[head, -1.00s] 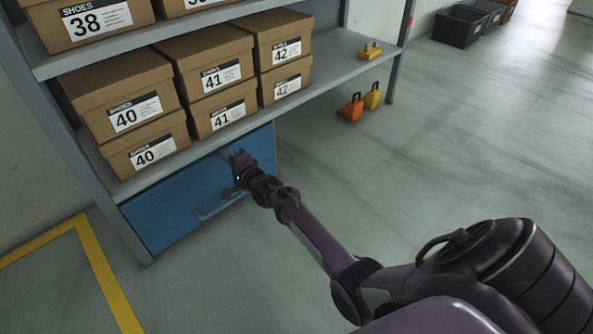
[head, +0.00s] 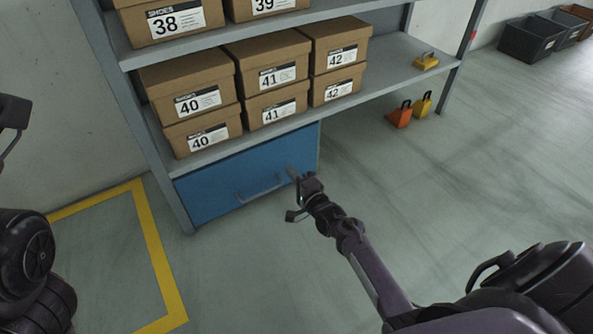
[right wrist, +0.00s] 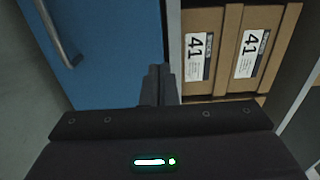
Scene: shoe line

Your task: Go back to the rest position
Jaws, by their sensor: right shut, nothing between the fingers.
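My right gripper (head: 293,174) is shut and empty, in front of the right part of the blue drawer (head: 215,192). In the right wrist view its fingers (right wrist: 158,85) are together, with nothing between them. The drawer looks closed under the lowest shelf. Its grey handle (head: 262,190) lies to the left of my gripper, apart from it; the handle also shows in the right wrist view (right wrist: 62,42). Part of my left arm shows at the left edge, but its gripper is not in view.
An orange item (head: 401,115) and a yellow item (head: 422,105) stand on the floor. Dark bins (head: 530,40) stand at back right.

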